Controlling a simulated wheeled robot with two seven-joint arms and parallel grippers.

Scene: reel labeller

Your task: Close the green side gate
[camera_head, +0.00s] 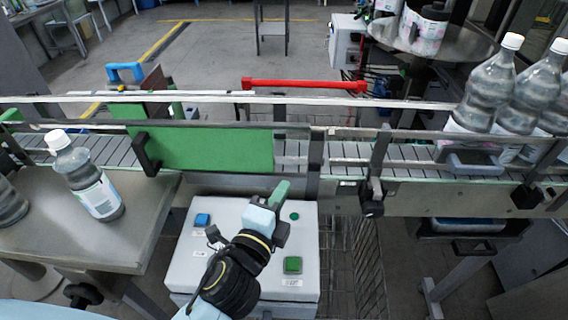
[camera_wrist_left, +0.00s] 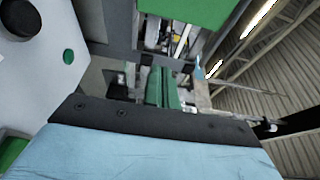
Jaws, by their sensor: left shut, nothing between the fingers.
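The green side gate (camera_head: 225,150) is an upright green panel on the near side of the conveyor, left of centre, with a black handle (camera_head: 147,155) at its left part. Right of its right edge, a short stretch of belt shows before a dark post. Green also shows at the top of the left wrist view, likely the gate (camera_wrist_left: 190,8). My left gripper (camera_head: 281,190) is shut and empty, its green fingers just below the panel's lower right corner, apart from it, above the control box. The fingers also show in the left wrist view (camera_wrist_left: 162,88). My right gripper is not in view.
The white control box (camera_head: 240,215) carries a blue button (camera_head: 202,219) and green buttons. A bottle (camera_head: 90,180) stands on the side table (camera_head: 50,235) at left. Several bottles (camera_head: 485,90) stand at the conveyor's right. A red bar (camera_head: 305,86) lies behind the belt.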

